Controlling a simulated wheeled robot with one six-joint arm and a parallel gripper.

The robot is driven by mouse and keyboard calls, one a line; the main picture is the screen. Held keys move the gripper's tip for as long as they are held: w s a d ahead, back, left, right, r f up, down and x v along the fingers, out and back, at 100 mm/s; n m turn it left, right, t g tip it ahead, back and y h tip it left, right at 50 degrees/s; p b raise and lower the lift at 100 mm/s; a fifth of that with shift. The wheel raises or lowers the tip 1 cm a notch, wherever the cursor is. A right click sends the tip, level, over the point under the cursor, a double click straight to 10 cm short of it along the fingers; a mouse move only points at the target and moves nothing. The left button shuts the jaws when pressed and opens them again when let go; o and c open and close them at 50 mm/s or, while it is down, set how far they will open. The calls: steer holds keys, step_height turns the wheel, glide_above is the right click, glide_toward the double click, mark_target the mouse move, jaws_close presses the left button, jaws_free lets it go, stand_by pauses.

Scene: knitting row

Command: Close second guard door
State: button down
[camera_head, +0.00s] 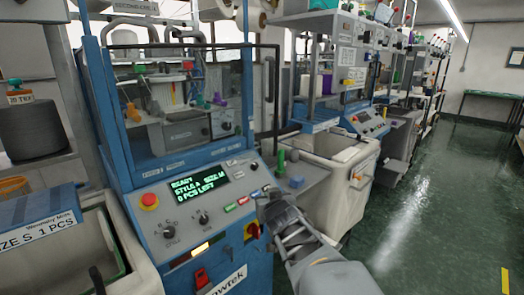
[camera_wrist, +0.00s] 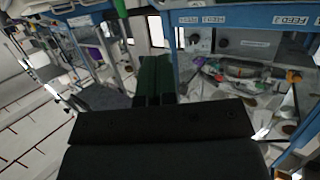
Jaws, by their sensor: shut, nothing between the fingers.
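In the head view, the nearest blue knitting machine (camera_head: 112,110) has a clear guard window over its needle and yarn area. A dark-framed clear guard door (camera_head: 277,100) with an upright handle stands at the window's right side and looks swung out. I cannot tell its exact angle. A second blue machine (camera_head: 345,125) stands farther right; its door state is too small to tell. My gripper (camera_head: 266,196) is low in front of the right end of the control panel, below the dark frame and apart from the handle. In the wrist view my gripper's fingers (camera_wrist: 153,75) are together and empty.
The control panel (camera_head: 200,200) carries a red stop button (camera_head: 149,201), knobs and a lit screen reading READY, 0 PCS LEFT. White bins stand at the left (camera_head: 95,235) and right (camera_head: 335,175). The green aisle floor (camera_head: 430,190) at the right is clear.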

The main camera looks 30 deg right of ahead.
step_height(320, 180, up, 6)
steer(key=d+t, duration=0.3)
steer(key=p, duration=0.2)
glide_toward(262, 153)
steer(key=shift+n+t, duration=0.3)
steer(key=x, duration=0.7)
steer(key=shift+w+d+f, duration=0.2)
steer(key=shift+d+f, duration=0.05)
steer(key=shift+f, duration=0.05)
